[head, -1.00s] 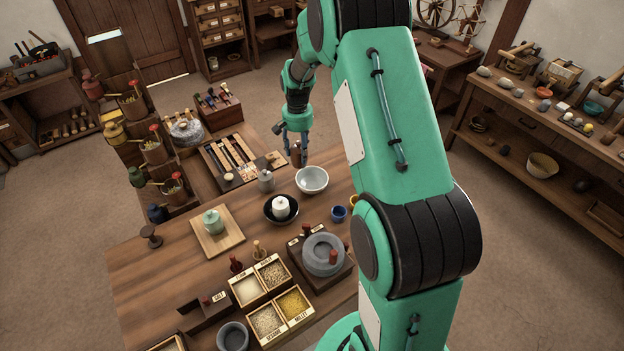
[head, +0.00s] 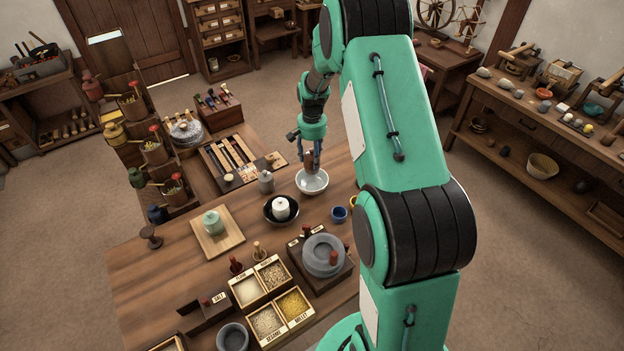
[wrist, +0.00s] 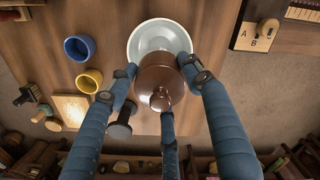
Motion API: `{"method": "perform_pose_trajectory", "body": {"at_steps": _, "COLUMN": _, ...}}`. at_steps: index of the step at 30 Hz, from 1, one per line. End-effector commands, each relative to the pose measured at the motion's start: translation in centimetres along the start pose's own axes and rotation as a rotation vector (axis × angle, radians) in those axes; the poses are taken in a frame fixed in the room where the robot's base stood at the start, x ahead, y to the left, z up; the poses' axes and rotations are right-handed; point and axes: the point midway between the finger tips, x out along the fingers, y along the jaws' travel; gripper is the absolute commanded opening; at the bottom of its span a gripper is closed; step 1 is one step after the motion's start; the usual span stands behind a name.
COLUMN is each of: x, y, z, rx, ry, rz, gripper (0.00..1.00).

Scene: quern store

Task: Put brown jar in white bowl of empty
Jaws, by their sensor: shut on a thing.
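The brown jar (wrist: 162,77) is lidded with a round knob and sits between the blue fingers of my gripper (wrist: 160,95) in the wrist view. My gripper is shut on the jar. In the head view my gripper (head: 312,163) is over the white bowl (head: 313,183), with the jar (head: 309,158) small and partly covered by the fingers. In the wrist view the jar overlaps the near part of the white bowl (wrist: 146,31), whose visible inside is bare. I cannot tell whether the jar touches the bowl.
A black bowl (head: 269,217) holding a white jar (head: 281,207) stands nearby, with a grey jar (head: 265,182) behind it. A blue cup (head: 339,213) is to the right. A green jar (head: 212,223) stands on a wooden board (head: 230,240). A stone quern (head: 323,255) stands nearer.

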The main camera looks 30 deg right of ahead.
Motion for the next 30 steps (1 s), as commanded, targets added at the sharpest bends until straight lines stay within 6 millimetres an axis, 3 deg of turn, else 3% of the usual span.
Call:
{"method": "perform_pose_trajectory", "body": {"at_steps": 5, "x": 1.0, "y": 0.0, "z": 0.0, "rx": 0.000, "ry": 0.000, "rz": 0.000, "gripper": 0.11}}
{"method": "perform_pose_trajectory", "body": {"at_steps": 16, "x": 5.7, "y": 0.0, "z": 0.0, "rx": 0.000, "ry": 0.000, "rz": 0.000, "gripper": 0.11}}
{"method": "perform_pose_trajectory", "body": {"at_steps": 30, "x": 6.4, "y": 0.0, "z": 0.0, "rx": 0.000, "ry": 0.000, "rz": 0.000, "gripper": 0.11}}
